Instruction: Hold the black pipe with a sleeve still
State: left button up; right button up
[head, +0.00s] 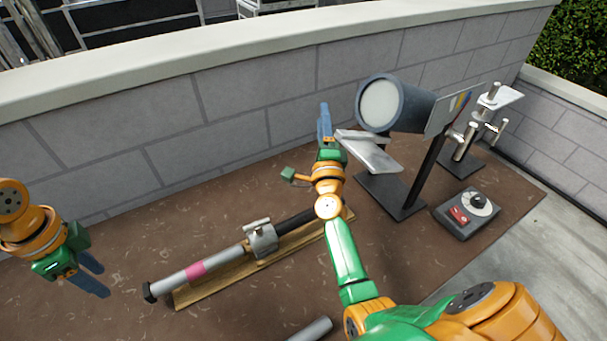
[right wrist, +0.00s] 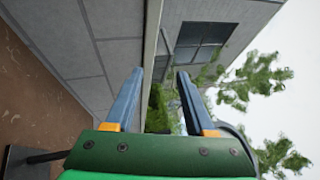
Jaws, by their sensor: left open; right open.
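A long pipe (head: 210,268) lies along a wooden board (head: 225,282) on the brown ground. Its left part is a silver tube with a pink band and a black end, and its right part is black (head: 294,222). A grey metal clamp-like piece (head: 262,240) sits around its middle. My right arm hides the pipe's right end. My left gripper (head: 97,278) is open and empty, to the left of the pipe's black end and apart from it. My right gripper (head: 325,108) is open and empty, raised beyond the pipe near the wall; its fingers also show in the right wrist view (right wrist: 160,76).
A lamp-like cylinder (head: 381,105) on a dark stand is right of my right gripper, with a silver plate (head: 370,152) close by. A control box (head: 467,214) and a metal fixture (head: 466,140) stand further right. A grey block wall (head: 230,125) runs behind. A loose grey tube (head: 312,330) shows at the bottom edge.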

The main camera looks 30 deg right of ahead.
jog(key=s+a+f+n+t+y, duration=0.35)
jog(key=s+f+n+y, duration=0.2)
jog(key=s+n, duration=0.6)
jog(key=m+g+y, duration=0.5)
jog(key=g, duration=0.1)
send_near(292, 230)
jog(key=shift+n, duration=0.25)
jog(key=w, duration=0.4)
jog(key=shift+w+a, duration=0.1)
jog(key=shift+w, duration=0.3)
jog(key=shift+g, duration=0.25)
jog(key=w, duration=0.2)
jog(key=w+f, duration=0.1)
jog(key=w, duration=0.3)
jog(key=shift+w+a+f, duration=0.1)
jog(key=shift+w+f, duration=0.05)
jog(key=shift+f, duration=0.25)
jog(key=shift+w, duration=0.25)
jog(key=shift+s, duration=0.1)
grip_shut()
